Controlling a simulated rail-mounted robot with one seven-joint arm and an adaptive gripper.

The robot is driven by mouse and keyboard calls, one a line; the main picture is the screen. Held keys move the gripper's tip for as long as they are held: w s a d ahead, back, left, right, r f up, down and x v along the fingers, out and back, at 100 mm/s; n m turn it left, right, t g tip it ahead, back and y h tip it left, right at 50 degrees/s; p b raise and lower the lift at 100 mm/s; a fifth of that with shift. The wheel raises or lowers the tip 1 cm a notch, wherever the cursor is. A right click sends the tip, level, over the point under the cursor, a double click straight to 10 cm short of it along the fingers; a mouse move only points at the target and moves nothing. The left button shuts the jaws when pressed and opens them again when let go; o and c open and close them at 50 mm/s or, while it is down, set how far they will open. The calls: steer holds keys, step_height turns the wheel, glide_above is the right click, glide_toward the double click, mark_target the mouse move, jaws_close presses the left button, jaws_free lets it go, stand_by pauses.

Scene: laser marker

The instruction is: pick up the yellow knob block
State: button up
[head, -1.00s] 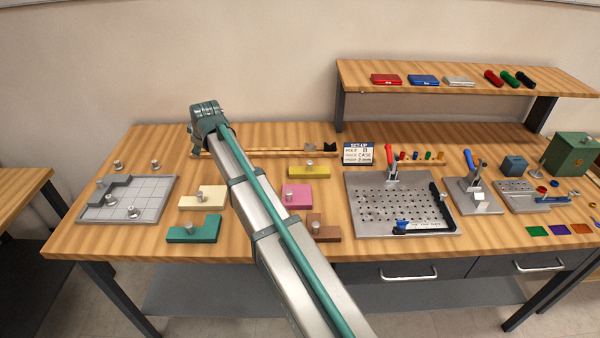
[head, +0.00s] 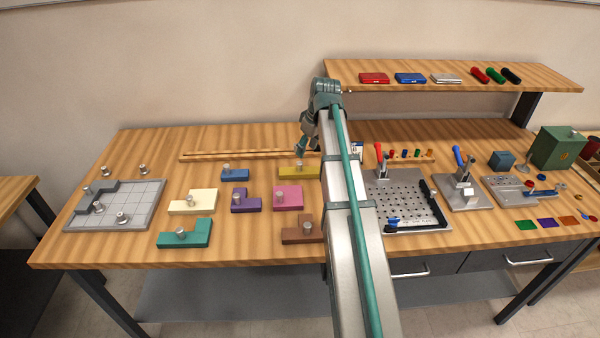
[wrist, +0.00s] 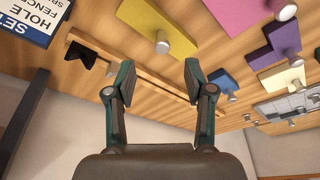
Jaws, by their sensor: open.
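The yellow knob block (head: 292,173) lies on the bench top, behind the pink block, its right part close to my arm in the head view. In the wrist view the yellow knob block (wrist: 143,19) is near the top edge, with its silver knob standing up from it. My gripper (head: 301,149) is above the back of the bench, near the yellow block in the head view.
Pink (head: 287,198), purple (head: 246,201), blue (head: 234,174), cream (head: 192,203), teal (head: 186,233) and brown (head: 300,232) knob blocks lie around. A wooden rail (head: 235,156) runs behind. A grey grid tray (head: 140,206) is left; a perforated plate (head: 410,215) is right.

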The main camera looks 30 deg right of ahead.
mark_target(300, 162)
steer(key=x, duration=0.3)
steer(key=shift+f, duration=0.1)
steer(key=shift+w+a+p+x, duration=0.15)
steer(key=shift+p+x, duration=0.4)
steer(key=shift+x, duration=0.85)
steer(key=shift+w+a+p+x, duration=0.1)
steer(key=shift+p+x, duration=0.45)
steer(key=shift+x, duration=0.8)
jaws_close()
